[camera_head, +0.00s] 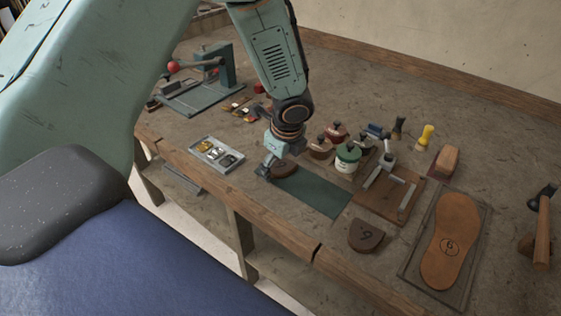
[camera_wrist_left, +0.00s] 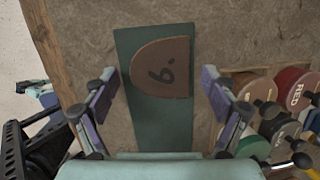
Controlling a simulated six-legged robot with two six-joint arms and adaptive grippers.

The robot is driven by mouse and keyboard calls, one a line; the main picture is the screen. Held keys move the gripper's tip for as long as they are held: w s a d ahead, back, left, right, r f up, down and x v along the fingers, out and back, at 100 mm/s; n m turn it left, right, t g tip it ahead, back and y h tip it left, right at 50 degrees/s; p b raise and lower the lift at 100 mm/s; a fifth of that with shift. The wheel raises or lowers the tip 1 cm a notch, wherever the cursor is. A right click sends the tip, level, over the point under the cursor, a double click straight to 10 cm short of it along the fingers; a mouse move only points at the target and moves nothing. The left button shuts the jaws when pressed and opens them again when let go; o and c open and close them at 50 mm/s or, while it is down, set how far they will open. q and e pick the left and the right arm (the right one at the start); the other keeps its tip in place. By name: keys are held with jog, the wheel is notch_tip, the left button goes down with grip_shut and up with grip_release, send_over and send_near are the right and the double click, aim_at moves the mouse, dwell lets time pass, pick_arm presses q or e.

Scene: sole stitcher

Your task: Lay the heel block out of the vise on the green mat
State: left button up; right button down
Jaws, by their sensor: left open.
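A brown D-shaped heel block (camera_wrist_left: 161,68) marked 6 lies flat on the green mat (camera_wrist_left: 145,125) in the left wrist view. In the head view this block (camera_head: 286,170) is partly hidden by my left gripper (camera_head: 268,166), at the left end of the mat (camera_head: 318,194). My left gripper (camera_wrist_left: 160,95) is open, with its fingers apart on either side of the block and not closed on it. A second brown heel block (camera_head: 366,236) lies on the bench in front of the mat. A small metal vise (camera_head: 389,160) stands right of the mat, with no block visible in it.
Pots with coloured lids (camera_head: 347,157) stand close behind the mat. A grey tray (camera_head: 216,154) with small metal parts lies left of it. A sole (camera_head: 450,240) on a board and a hammer (camera_head: 543,230) lie to the right. The bench's front edge is near the mat.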

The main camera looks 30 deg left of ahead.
pick_arm(q)
jog(key=shift+r, duration=0.25)
jog(key=p+v, duration=0.3)
jog(key=v, duration=0.9)
